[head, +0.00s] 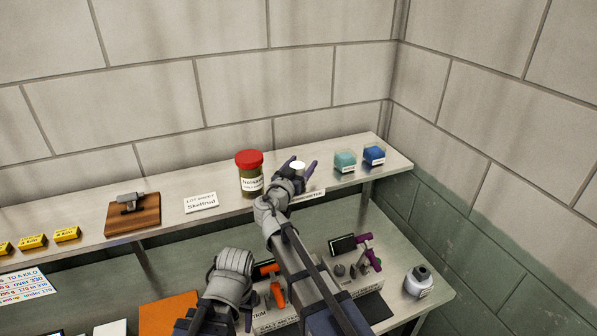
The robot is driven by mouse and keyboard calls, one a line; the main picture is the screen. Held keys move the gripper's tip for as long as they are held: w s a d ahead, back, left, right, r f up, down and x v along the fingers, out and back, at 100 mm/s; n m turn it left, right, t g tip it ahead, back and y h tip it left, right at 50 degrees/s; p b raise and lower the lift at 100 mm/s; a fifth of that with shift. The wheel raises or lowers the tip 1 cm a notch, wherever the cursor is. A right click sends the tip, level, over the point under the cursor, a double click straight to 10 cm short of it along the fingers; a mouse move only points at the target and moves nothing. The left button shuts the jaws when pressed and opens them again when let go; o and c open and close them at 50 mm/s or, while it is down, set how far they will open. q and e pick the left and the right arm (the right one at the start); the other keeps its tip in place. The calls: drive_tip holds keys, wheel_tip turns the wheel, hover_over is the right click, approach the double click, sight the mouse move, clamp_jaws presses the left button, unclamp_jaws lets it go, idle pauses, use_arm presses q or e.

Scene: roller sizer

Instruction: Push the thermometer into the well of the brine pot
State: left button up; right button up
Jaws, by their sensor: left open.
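My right gripper (299,164) is at the back shelf, with its dark purple fingers on either side of a small white round thing (298,167). Whether the fingers touch it is unclear. A label reading "...MOMETER" (310,193) is on the shelf edge just below, but no thermometer stem can be made out there. My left gripper (247,318) is low over the bench, open, largely hidden behind its own grey wrist. A whitish rounded pot with a grey top (418,281) stands at the bench's right end; I cannot tell if it is the brine pot.
A red-lidded jar (249,174) stands on the shelf (225,213) left of my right gripper. Teal (345,162) and blue (374,155) boxes stand to its right.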

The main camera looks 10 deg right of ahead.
clamp_jaws()
idle(0.3)
drive_tip(key=shift+r, duration=0.1)
wheel_tip(320, 180, up, 10)
drive_tip(key=p, duration=1)
